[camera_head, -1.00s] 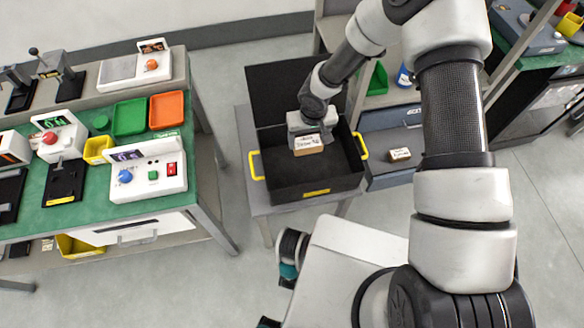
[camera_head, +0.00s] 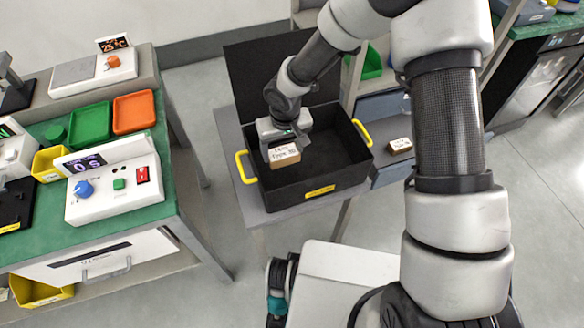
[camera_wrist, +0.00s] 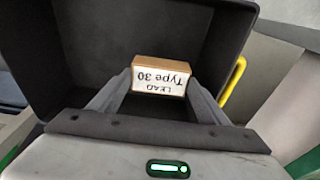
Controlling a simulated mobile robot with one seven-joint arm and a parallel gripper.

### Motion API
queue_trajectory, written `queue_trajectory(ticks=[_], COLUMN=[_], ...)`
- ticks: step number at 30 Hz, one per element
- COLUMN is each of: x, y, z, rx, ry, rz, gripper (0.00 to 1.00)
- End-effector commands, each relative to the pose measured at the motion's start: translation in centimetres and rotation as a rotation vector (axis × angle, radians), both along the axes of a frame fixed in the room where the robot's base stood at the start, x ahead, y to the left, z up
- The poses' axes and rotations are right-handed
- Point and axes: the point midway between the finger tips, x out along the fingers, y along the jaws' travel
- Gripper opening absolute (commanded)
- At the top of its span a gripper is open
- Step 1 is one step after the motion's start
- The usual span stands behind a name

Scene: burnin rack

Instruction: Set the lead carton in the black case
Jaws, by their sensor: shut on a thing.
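The lead carton (camera_head: 285,155) is a small brown box with a white label, which reads "LEAD Type 30" upside down in the wrist view (camera_wrist: 160,78). My gripper (camera_head: 284,146) is shut on the carton, with a finger on each side of it in the wrist view (camera_wrist: 160,85). The black case (camera_head: 325,187) is open, with its lid up at the back and yellow handles at its sides. The carton is over the left part of the case's inside. I cannot tell whether it touches the floor of the case.
The case stands on a small grey table (camera_head: 232,150). Another small labelled carton (camera_head: 400,146) sits on a blue-grey surface to the right. At left, a green-topped bench (camera_head: 150,195) holds a white control box (camera_head: 112,190) and green and orange trays. The case's right part looks empty.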

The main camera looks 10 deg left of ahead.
Motion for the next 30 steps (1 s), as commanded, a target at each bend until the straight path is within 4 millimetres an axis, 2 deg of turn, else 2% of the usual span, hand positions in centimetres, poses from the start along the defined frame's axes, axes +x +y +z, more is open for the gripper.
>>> queue_trajectory(ticks=[1, 3, 10, 15, 28, 29, 30], x=[-0.1, 0.0, 0.0, 0.0, 0.0, 0.0, 0.0], y=[0.1, 0.1, 0.1, 0.1, 0.1, 0.1, 0.1], z=[-1.2, -2.2, -4.1, -6.5, -7.3, -7.2, -7.1], rx=[0.0, 0.001, 0.001, 0.0, 0.001, 0.001, 0.001], ry=[0.001, 0.0, 0.0, 0.0, -0.002, -0.002, -0.002], rz=[0.001, 0.002, 0.0, 0.001, 0.001, 0.001, 0.0], gripper=[0.47, 0.47, 0.47, 0.47, 0.47, 0.73, 0.8])
